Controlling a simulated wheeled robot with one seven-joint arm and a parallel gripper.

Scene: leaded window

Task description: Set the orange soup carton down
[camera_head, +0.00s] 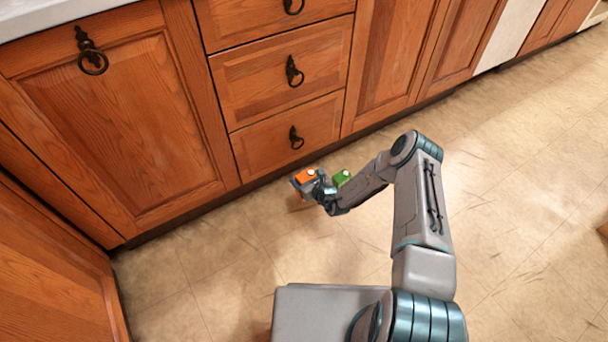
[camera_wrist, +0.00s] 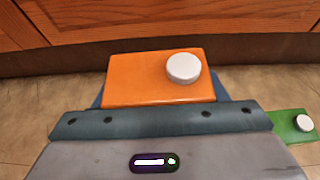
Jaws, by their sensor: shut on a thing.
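The orange soup carton (camera_wrist: 135,78) has a white round cap on its top. In the wrist view its top faces the camera, just beyond my gripper's body. My gripper (camera_head: 306,179) is shut on the orange carton (camera_head: 304,175), which it holds low in front of the drawers in the head view. The fingertips and the carton's lower part are largely hidden in the wrist view. I cannot tell whether the carton's base touches the floor.
A green carton (camera_head: 342,177) with a white cap is close to the right of my gripper; it also shows in the wrist view (camera_wrist: 290,125). Wooden drawers (camera_head: 270,150) and cabinets stand just behind. Tiled floor (camera_head: 520,190) is clear to the right.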

